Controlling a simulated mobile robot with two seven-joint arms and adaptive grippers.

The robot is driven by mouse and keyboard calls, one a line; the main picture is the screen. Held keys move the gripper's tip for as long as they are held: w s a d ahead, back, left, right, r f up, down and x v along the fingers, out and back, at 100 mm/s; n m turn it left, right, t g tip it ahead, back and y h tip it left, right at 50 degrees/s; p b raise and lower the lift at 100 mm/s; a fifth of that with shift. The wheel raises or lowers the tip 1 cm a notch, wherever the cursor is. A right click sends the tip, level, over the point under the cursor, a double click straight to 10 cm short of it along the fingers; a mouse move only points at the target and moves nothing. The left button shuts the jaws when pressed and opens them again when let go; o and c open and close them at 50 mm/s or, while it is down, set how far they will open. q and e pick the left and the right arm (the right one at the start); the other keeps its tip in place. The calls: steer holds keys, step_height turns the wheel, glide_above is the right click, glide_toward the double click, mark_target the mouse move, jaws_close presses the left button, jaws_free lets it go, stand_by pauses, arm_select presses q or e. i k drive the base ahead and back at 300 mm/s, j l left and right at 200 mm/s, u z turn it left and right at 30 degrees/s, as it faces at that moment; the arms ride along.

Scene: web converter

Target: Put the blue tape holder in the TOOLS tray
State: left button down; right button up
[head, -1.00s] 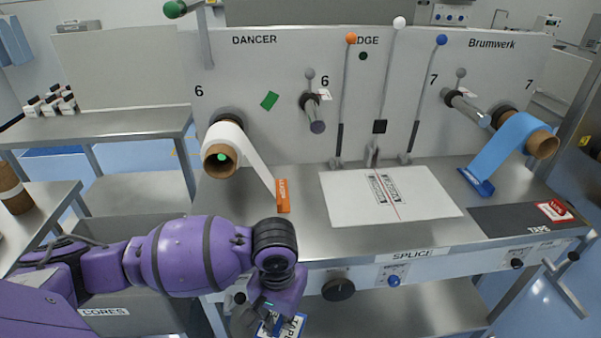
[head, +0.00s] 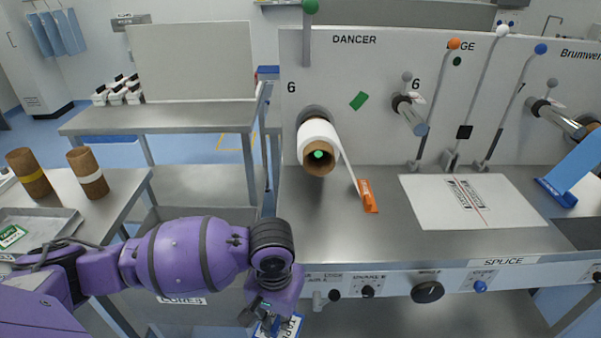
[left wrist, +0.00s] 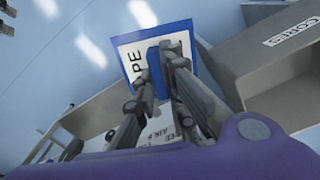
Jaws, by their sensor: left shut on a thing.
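The blue tape holder (head: 291,327), with a white label lettered TAPE, is at the bottom edge of the head view, partly cut off. My left gripper (head: 262,316) is shut on it in front of the machine's front edge. In the left wrist view the holder (left wrist: 135,55) sits at the tips of the left gripper's fingers (left wrist: 164,78). My right gripper is not in view.
Two brown cores (head: 29,172) stand behind the tray on the left table (head: 120,205). A grey bin labelled CORES (head: 225,312) is below my left arm; it also shows in the left wrist view (left wrist: 270,75). The steel splice table (head: 330,235) is at the right.

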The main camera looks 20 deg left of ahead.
mark_target(45, 239)
steer(key=j+u, duration=0.4)
steer(key=j, duration=1.4)
steer(key=i+j+u, duration=0.1)
steer(key=j, duration=0.3)
steer(key=i+j, duration=0.1)
steer(key=j, duration=0.3)
steer(key=i+j+u, duration=0.15)
steer(key=j, duration=0.7)
steer(key=i+u, duration=0.05)
